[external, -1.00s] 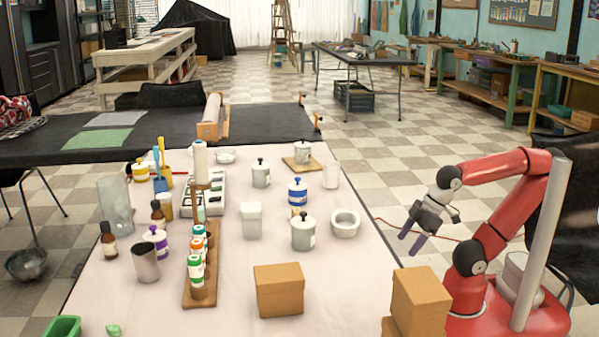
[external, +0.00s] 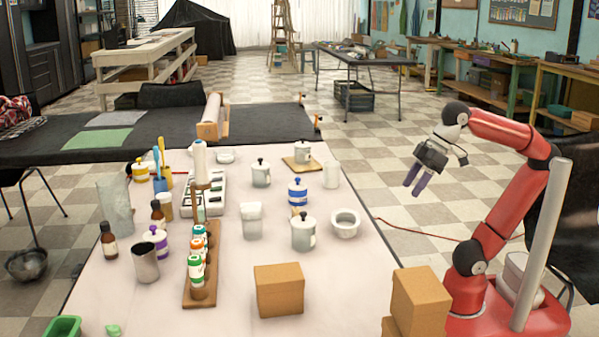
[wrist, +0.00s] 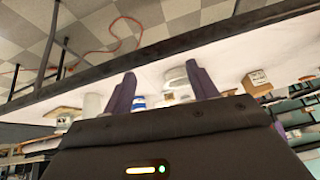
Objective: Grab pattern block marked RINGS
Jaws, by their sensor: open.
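I cannot make out a pattern block marked RINGS in either view. My gripper (external: 418,188) is open and empty in the external view, raised beyond the right edge of the white-topped table (external: 362,270). Its purple fingers point down and slightly left. In the wrist view the two fingers of my gripper (wrist: 162,92) are spread apart with nothing held between them. Beyond them the wrist view shows the table edge and a blue-banded jar (wrist: 139,103), apart from the fingers.
The table holds lidded jars (external: 303,232), a white mortar (external: 345,224), a wooden rack of bottles (external: 193,293) and a grey tray (external: 212,203). Cardboard boxes (external: 279,289) stand near the front, more (external: 421,300) by my base. A red cable lies on the floor.

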